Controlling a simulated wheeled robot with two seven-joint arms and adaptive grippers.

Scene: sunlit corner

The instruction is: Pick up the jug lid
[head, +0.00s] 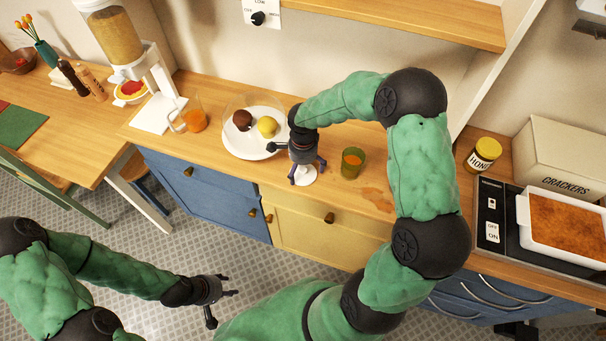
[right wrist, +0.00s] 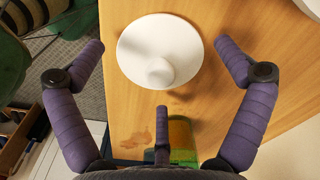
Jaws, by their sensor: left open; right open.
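The jug lid (right wrist: 150,38) is a white round disc with a small knob (right wrist: 160,71) on top, lying flat on the wooden counter. In the head view the lid (head: 307,180) shows partly, below my right gripper (head: 306,168). The right gripper is open and points down, with its fingers spread around the lid. In the right wrist view the lid lies between the two side fingers, apart from both; the third finger is nearest the knob. My left gripper (head: 220,296) is open and empty over the floor, away from the counter.
A green glass (head: 352,162) with orange contents stands right of the lid. A white plate (head: 240,149) with a brown and a yellow item lies left, close to my right gripper. A glass jug (head: 190,118) with orange drink stands further left. The counter's front edge is near.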

